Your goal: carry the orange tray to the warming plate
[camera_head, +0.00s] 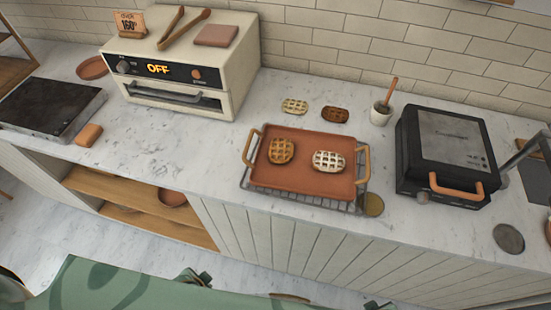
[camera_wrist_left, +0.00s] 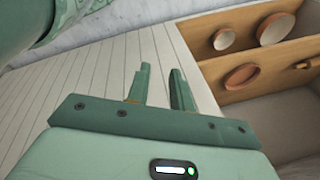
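The orange tray (camera_head: 304,143) sits on a wire rack (camera_head: 300,198) on the counter, with a handle at its left and right ends. It carries a golden waffle (camera_head: 281,151) and a paler waffle (camera_head: 328,161). A flat dark plate (camera_head: 50,106), which looks like the warming plate, is at the far left and its top is bare. My left gripper (camera_wrist_left: 160,85) is open and empty in the left wrist view, in front of the cabinet front and away from the tray. Only a small dark part at the bottom edge may be my right gripper (camera_head: 375,305); its fingers cannot be made out.
An oven (camera_head: 185,70) reading OFF stands behind, between plate and tray. A sponge-like block (camera_head: 89,135) lies by the plate. Two loose waffles (camera_head: 295,106), a cup (camera_head: 381,114) and a waffle iron (camera_head: 445,150) are near the tray. Counter left of the tray is clear.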

